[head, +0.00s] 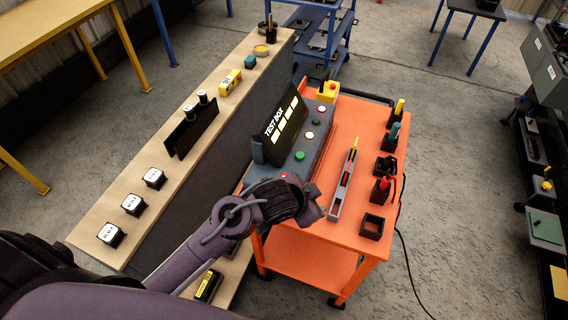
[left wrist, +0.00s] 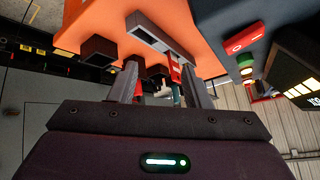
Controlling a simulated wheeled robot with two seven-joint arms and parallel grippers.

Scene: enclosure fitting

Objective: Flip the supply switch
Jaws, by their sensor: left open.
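The test box (head: 313,150) is a grey console on an orange cart, with a black "TEST BOX" display panel (head: 280,130). A red rocker switch marked O and I (left wrist: 244,41) is on the box's near end in the left wrist view. In the head view only a bit of red (head: 284,176) shows there, beside my arm. My left gripper (head: 313,209) is over the cart's near left part, close to the switch and apart from it. Its two fingers (left wrist: 162,82) are open with nothing gripped. My right gripper is not in view.
The orange cart top (head: 338,239) carries a grey slotted rail (head: 343,180), small black holders with coloured-handled tools (head: 382,188) and an empty black holder (head: 372,226). Green (head: 300,155) and other buttons line the box. A wooden bench (head: 90,225) stands left.

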